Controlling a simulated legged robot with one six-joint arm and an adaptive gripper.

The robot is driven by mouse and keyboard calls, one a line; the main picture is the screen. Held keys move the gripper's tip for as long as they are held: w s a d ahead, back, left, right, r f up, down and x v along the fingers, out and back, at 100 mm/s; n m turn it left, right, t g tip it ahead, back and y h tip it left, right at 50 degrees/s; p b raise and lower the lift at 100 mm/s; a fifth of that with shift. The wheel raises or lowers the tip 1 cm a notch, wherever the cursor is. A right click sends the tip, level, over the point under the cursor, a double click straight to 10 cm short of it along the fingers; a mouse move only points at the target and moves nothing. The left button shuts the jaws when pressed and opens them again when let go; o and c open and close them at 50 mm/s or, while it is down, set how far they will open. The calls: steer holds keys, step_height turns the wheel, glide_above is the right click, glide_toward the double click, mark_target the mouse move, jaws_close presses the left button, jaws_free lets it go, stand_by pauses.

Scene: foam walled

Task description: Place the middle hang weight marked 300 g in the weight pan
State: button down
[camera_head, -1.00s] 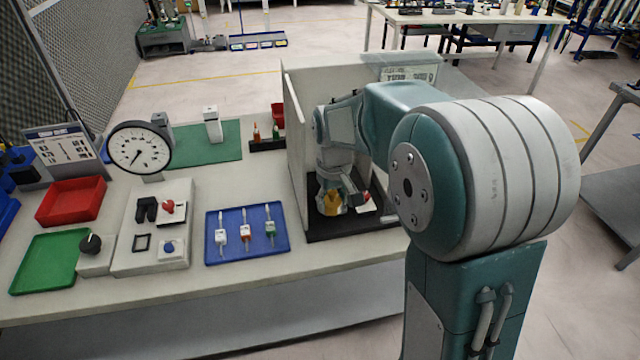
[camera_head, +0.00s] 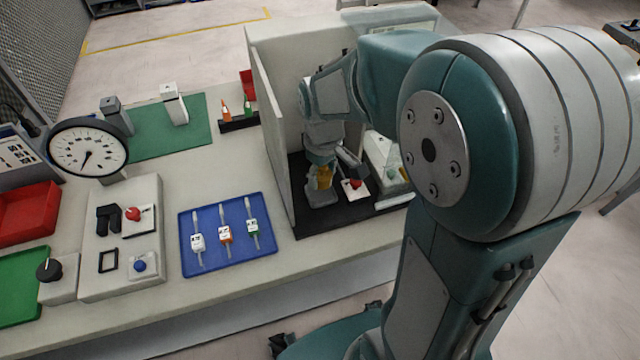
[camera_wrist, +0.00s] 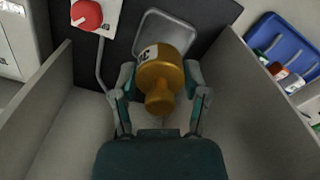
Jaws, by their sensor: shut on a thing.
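My gripper (camera_wrist: 162,90) is shut on a gold hang weight (camera_wrist: 160,72), with one finger on each side of it. The weight carries a pale label with dark print, only partly readable. It also shows in the head view (camera_head: 323,177), below my wrist inside the walled booth. The grey weight pan (camera_wrist: 176,22) lies behind and beneath the weight in the wrist view, and its front part shows in the head view (camera_head: 322,197). The weight is over the pan; I cannot tell whether they touch.
Light booth walls (camera_head: 273,150) stand close on both sides of my gripper. A red knob (camera_head: 354,183) on a white plate is beside the pan. A blue tray (camera_head: 185,245) with several labelled items lies outside the booth, left of it in the head view.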

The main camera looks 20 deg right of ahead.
mark_target(321, 194)
step_height(321, 194, down, 4)
steer(key=shift+r, duration=0.25)
steer(key=shift+a+f, duration=0.2)
steer(key=shift+f, duration=0.05)
steer(key=shift+a, duration=0.3)
steer(key=shift+d+f, duration=0.1)
steer(key=shift+d, duration=0.1)
steer(key=shift+c, duration=0.5)
jaws_free()
steer(key=shift+d, duration=0.25)
steer(key=shift+a, duration=0.15)
